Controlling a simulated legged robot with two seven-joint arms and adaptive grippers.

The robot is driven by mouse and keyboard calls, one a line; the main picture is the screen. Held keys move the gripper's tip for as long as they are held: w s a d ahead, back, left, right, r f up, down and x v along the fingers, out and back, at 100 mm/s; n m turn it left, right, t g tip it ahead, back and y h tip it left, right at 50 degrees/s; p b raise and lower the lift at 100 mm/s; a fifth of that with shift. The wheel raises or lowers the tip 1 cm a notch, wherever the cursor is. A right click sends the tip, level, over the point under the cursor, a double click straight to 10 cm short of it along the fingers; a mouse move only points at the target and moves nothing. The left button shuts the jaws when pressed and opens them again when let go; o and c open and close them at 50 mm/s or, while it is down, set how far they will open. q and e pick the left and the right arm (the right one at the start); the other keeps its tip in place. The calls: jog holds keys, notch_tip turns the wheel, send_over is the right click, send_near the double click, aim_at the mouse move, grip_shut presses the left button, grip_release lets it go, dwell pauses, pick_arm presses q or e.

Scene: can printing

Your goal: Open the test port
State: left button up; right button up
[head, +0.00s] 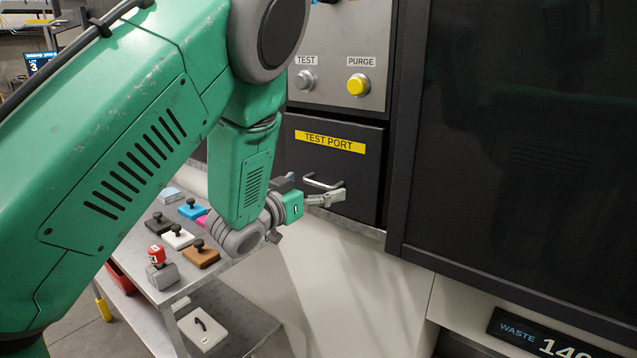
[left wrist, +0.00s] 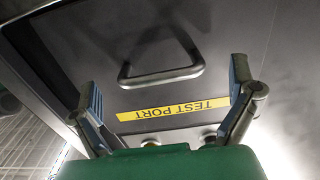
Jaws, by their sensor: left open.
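The test port (head: 310,165) is a dark drawer-like front with a yellow TEST PORT label (head: 330,142); its front looks flush with the machine. A metal bar handle (head: 322,182) sticks out below the label. My left gripper (head: 332,192) is open at the handle in the head view. In the left wrist view the port front appears upside down, with the handle (left wrist: 160,72) lying between the two spread fingers (left wrist: 168,105) and ahead of them. I see no finger closed on it. My right gripper is not in view.
A grey TEST button (head: 304,81) and a yellow PURGE button (head: 358,85) sit above the port. A dark glass panel (head: 520,140) is at right. A metal cart (head: 160,290) with several stamp-like blocks stands below my left arm.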

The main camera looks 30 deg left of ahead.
pick_arm(q)
jog(key=shift+w, duration=0.5)
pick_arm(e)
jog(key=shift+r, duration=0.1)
